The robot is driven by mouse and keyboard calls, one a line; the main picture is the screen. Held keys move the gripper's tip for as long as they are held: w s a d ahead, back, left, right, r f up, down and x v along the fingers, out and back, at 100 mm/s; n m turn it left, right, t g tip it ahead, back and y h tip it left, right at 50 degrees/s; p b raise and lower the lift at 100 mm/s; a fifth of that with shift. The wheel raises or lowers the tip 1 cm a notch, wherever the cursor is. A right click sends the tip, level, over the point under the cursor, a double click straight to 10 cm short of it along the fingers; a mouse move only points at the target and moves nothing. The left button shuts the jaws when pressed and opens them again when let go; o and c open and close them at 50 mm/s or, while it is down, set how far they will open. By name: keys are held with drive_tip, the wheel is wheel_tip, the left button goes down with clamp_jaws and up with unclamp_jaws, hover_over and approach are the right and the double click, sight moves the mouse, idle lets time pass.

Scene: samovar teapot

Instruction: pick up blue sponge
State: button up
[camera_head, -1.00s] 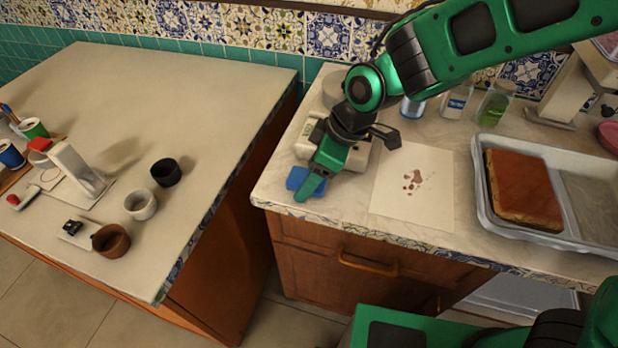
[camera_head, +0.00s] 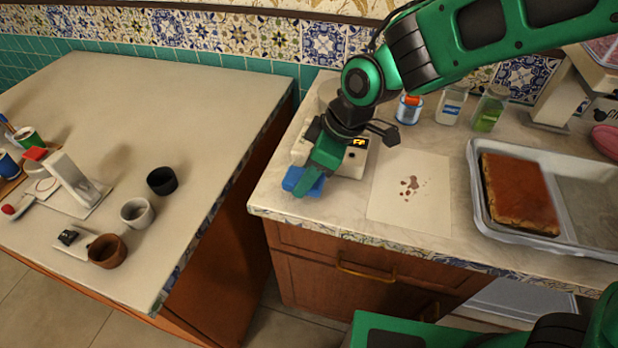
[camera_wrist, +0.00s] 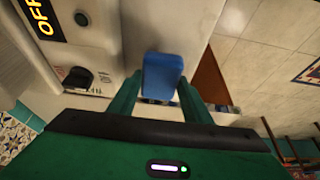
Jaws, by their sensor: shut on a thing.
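The blue sponge (camera_head: 303,181) is at the front left corner of the right counter, partly hidden behind my gripper. In the wrist view the blue sponge (camera_wrist: 162,75) sits between my two green fingers. My gripper (camera_head: 308,183) is shut on it, pointing down toward the counter. It also shows in the wrist view (camera_wrist: 160,95). I cannot tell whether the sponge is clear of the counter surface.
A white appliance (camera_head: 352,158) with a lit display stands right behind my gripper. A stained paper sheet (camera_head: 411,214) lies to the right, then a metal tray (camera_head: 486,222) with a brown cake (camera_head: 519,190). Bottles stand behind. A gap separates the left counter (camera_head: 150,90).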

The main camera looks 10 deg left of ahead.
wheel_tip(320, 180, up, 2)
drive_tip(key=shift+r, duration=0.1)
drive_tip(key=s+a+r, duration=0.6)
drive_tip(key=s+a, duration=0.2)
drive_tip(key=shift+a+r, duration=0.25)
drive_tip(key=shift+r, duration=0.05)
drive_tip(key=o, duration=0.4)
drive_tip(key=shift+c, duration=1.1)
